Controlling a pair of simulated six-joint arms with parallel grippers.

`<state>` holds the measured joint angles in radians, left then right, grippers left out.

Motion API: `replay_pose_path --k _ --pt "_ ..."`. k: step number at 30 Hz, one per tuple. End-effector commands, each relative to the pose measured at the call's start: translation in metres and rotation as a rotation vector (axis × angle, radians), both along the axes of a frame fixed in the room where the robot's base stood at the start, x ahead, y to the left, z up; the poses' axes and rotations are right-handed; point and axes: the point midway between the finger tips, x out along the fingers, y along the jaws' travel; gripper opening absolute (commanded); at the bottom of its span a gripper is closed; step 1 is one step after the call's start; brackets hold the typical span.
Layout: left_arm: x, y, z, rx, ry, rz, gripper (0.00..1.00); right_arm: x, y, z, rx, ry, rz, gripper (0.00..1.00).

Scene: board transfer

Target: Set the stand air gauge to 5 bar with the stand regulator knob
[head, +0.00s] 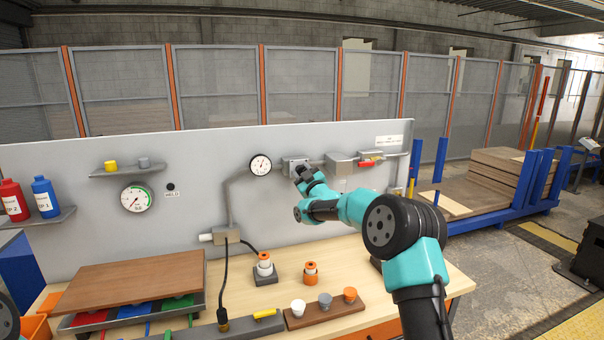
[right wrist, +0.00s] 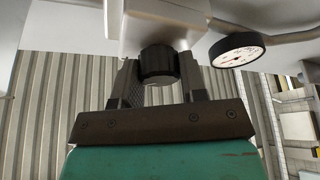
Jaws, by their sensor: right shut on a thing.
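The regulator (head: 294,161) is a grey box on the pipe of the upright grey panel. Its black knob (right wrist: 157,65) shows in the right wrist view. My right gripper (head: 302,173) is shut on this knob, one finger on each side, as the right wrist view (right wrist: 160,85) shows. A small round white gauge (head: 260,165) with a black rim sits on the pipe just left of the regulator. It also shows in the right wrist view (right wrist: 237,50), tilted. Its needle is too small to read. The knob is hidden by my gripper in the head view. My left gripper is not in view.
A larger gauge (head: 137,198) with a green band is further left.

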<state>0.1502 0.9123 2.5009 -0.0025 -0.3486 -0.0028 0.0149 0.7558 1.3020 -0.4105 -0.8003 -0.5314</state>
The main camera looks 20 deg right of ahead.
Motion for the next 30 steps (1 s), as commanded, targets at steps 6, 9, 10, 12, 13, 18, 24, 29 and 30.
replay_pose_path --k 6,9,10,12,13,18,24,29,30 --pt "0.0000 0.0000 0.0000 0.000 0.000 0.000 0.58 0.0000 -0.0002 -0.0006 -0.131 0.005 0.000 0.15" --pt "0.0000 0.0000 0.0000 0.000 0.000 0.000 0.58 0.0000 -0.0003 -0.0005 -0.170 0.005 0.000 0.15" --pt "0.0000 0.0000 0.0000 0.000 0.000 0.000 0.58 0.0000 -0.0003 -0.0005 -0.179 0.005 0.000 0.15" --pt "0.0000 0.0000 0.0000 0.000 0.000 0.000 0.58 0.0000 -0.0004 -0.0005 -0.193 0.005 0.000 0.15" --pt "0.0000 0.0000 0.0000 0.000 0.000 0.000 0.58 0.0000 -0.0004 -0.0004 -0.198 0.005 0.000 0.15" --pt "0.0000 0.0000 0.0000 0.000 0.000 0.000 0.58 0.0001 -0.0002 -0.0004 -0.208 0.006 0.000 0.15" --pt "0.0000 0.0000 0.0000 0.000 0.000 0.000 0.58 0.0001 -0.0002 -0.0004 -0.207 0.005 -0.001 0.15" --pt "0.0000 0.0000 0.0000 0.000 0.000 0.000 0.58 0.0000 -0.0002 -0.0003 -0.207 0.005 -0.001 0.51" --pt "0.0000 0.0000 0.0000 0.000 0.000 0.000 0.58 0.0001 -0.0001 -0.0002 -0.207 0.005 -0.001 0.55"
